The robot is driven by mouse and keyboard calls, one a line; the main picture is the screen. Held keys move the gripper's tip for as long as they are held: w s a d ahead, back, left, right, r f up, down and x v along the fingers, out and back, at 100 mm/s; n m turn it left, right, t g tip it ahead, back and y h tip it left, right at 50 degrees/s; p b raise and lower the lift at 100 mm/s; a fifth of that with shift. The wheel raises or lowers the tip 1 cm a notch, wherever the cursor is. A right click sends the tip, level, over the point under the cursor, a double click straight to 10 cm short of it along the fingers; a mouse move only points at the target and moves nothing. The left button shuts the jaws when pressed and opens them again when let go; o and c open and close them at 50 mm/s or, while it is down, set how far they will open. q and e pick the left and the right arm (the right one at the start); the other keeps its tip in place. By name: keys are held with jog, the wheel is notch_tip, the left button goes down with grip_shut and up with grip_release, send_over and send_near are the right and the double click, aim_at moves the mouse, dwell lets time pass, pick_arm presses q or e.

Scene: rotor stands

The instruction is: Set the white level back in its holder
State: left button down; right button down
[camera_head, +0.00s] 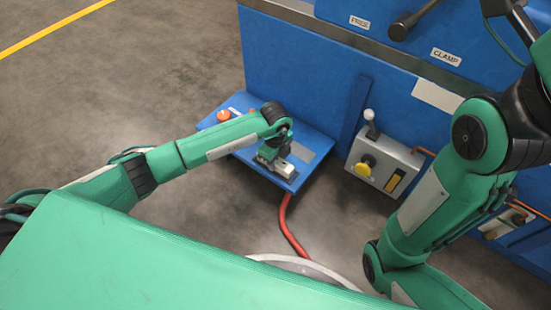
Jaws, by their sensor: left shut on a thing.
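My left gripper (272,158) points down over the blue shelf (232,129) at the front of the blue machine. It is shut on a small pale block, which looks like the white level (285,168), at or just above the shelf's front right part. The fingers and part of the block are hard to make out behind the wrist. A flat grey patch (302,152) lies on the shelf just right of the gripper; I cannot tell whether it is the holder. My right arm rises at the right, and its gripper is out of view.
An orange knob (223,115) sits at the shelf's left end. A grey control box (383,166) with a yellow knob and a lever is right of the shelf. A black handle (403,27) juts out above. A red hose (286,222) hangs below the shelf. The floor at left is clear.

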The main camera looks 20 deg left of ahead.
pick_arm(q)
jog(key=shift+f, duration=0.1)
jog(key=c, duration=1)
grip_release()
jog(key=shift+o, duration=0.2)
